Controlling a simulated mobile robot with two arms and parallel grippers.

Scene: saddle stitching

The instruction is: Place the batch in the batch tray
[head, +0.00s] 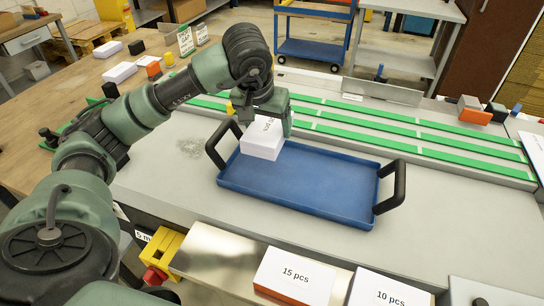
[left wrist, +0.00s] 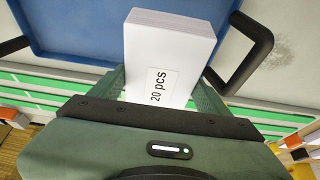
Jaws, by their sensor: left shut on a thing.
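The batch (head: 262,140) is a white paper stack with a "20 pcs" label, which reads clearly in the left wrist view (left wrist: 165,50). My left gripper (head: 276,118) is shut on the batch, with its fingers on either side of it. The batch tray (head: 300,185) is blue with two black handles, and the left wrist view also shows its floor (left wrist: 75,25). The batch is over the tray's left end, near the left handle. I cannot tell whether it touches the tray floor. My right gripper is not in view.
Green-striped rails (head: 400,130) run behind the tray. A box marked "15 pcs" (head: 295,275) and one marked "10 pcs" (head: 388,290) are at the front edge. The tray's middle and right are empty. A blue cart (head: 315,50) stands beyond the table.

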